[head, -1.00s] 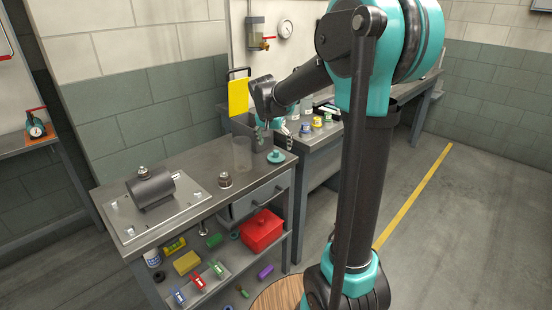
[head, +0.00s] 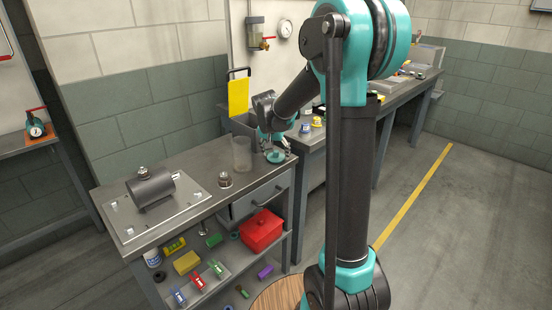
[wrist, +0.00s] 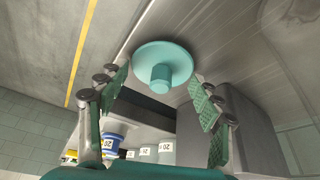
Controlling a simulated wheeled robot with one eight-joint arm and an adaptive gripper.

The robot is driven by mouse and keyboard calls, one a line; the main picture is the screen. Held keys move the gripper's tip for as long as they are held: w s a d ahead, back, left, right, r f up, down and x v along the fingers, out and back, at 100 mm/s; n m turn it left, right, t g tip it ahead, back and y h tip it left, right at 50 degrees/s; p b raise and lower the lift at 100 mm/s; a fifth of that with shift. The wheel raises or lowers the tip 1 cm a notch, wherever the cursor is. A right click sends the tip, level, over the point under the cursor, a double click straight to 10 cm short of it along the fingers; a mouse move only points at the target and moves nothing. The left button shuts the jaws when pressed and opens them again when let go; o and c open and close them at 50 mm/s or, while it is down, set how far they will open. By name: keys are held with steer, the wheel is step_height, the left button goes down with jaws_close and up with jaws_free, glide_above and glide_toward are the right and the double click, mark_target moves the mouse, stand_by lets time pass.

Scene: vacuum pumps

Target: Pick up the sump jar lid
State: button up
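The teal sump jar lid (head: 276,156) lies flat on the bench top, close to its right edge. In the wrist view the lid (wrist: 161,66) is a round disc with a short central knob facing me. My gripper (head: 275,148) is above the lid. In the wrist view my gripper (wrist: 162,92) is open, with a green-padded finger on each side of the knob. Nothing is held between the fingers. I cannot tell whether the fingertips touch the lid.
A small metal part (head: 225,180) and a dark cylinder on a plate (head: 150,188) are further left. A second bench (head: 318,138) adjoins on the right.

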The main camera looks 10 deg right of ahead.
steer(key=c, duration=0.5)
steer(key=shift+r, duration=0.1)
